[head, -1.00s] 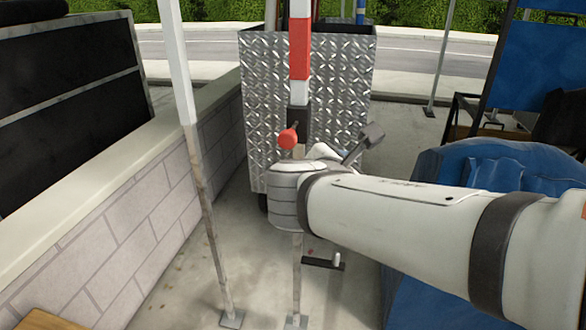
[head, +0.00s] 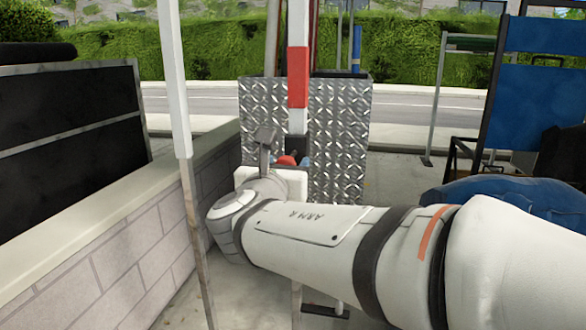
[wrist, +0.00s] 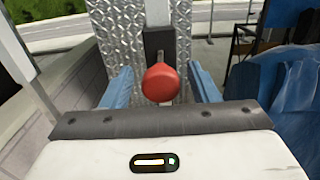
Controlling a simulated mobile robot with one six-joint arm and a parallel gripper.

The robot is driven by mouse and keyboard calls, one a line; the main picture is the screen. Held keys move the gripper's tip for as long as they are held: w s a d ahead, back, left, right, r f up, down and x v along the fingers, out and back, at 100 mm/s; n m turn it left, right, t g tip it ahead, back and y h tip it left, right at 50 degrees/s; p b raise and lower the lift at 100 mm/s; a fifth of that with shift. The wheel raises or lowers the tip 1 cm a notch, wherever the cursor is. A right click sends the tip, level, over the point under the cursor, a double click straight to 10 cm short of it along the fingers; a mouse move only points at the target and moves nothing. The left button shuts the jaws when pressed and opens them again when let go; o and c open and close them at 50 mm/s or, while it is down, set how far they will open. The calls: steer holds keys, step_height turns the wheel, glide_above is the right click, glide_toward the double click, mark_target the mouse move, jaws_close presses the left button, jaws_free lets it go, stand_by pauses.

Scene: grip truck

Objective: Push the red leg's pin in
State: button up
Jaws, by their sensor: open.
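The red leg (head: 298,78) is a white upright pole with a red band. Its pin ends in a round red knob (wrist: 160,82), sticking out toward me from a dark collar (wrist: 160,42) on the leg. The knob also shows partly in the head view (head: 286,160), mostly hidden by my wrist. My gripper (wrist: 160,88) is open, with one blue finger on each side of the knob and a visible gap to both. It holds nothing. How deep the pin sits in the collar is hard to tell.
A second white leg (head: 174,80) stands to the left, close to my arm. A diamond-plate metal box (head: 345,130) is behind the red leg. A low block wall (head: 150,225) runs along the left. Blue covered goods (head: 500,195) lie to the right.

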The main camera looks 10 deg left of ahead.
steer(key=shift+w, duration=0.15)
steer(key=shift+c, duration=0.4)
jaws_close()
